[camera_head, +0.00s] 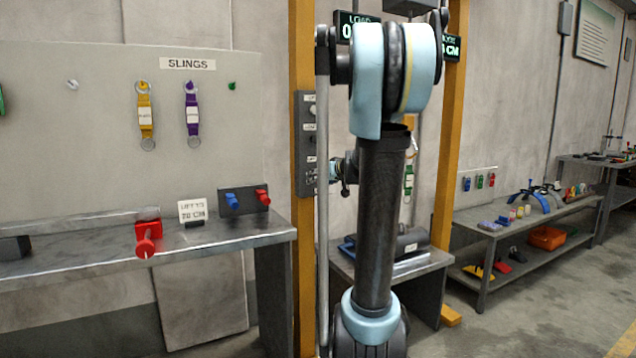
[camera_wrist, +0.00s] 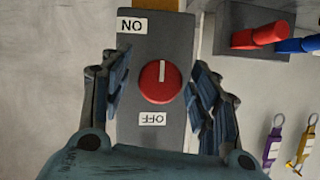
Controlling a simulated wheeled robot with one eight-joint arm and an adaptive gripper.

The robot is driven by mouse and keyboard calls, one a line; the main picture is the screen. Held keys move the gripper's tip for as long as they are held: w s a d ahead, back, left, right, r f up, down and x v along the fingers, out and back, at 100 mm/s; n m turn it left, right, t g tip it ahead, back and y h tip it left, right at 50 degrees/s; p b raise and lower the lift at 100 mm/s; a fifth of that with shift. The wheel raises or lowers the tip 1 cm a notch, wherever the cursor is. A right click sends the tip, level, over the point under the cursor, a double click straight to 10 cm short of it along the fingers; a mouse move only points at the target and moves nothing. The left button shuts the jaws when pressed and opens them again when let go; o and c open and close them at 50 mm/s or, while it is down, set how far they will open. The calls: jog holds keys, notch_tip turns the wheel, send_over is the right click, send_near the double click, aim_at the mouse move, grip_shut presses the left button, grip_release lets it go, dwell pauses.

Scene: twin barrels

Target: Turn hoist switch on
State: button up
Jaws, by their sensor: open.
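The hoist switch is a round red knob (camera_wrist: 161,82) on a dark grey panel (camera_wrist: 180,40) in the wrist view. Its white mark points up in the picture, away from the upside-down OFF label (camera_wrist: 153,119) below. The upside-down ON label (camera_wrist: 132,25) is at the upper left. My gripper (camera_wrist: 160,90) is open, one finger on each side of the knob, with visible gaps; I cannot tell its depth over the knob. In the head view the panel (camera_head: 308,140) hangs by the orange post, and my arm hides most of the gripper.
An orange post (camera_head: 302,300) stands beside the panel, another (camera_head: 452,130) to the right. Slings (camera_head: 145,115) hang on the board. A shelf (camera_head: 500,225) stands right.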

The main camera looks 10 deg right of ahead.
jog(key=shift+w+a+f, duration=0.1)
jog(key=shift+w+f, duration=0.05)
jog(key=shift+w, duration=0.15)
jog(key=c, duration=1.1)
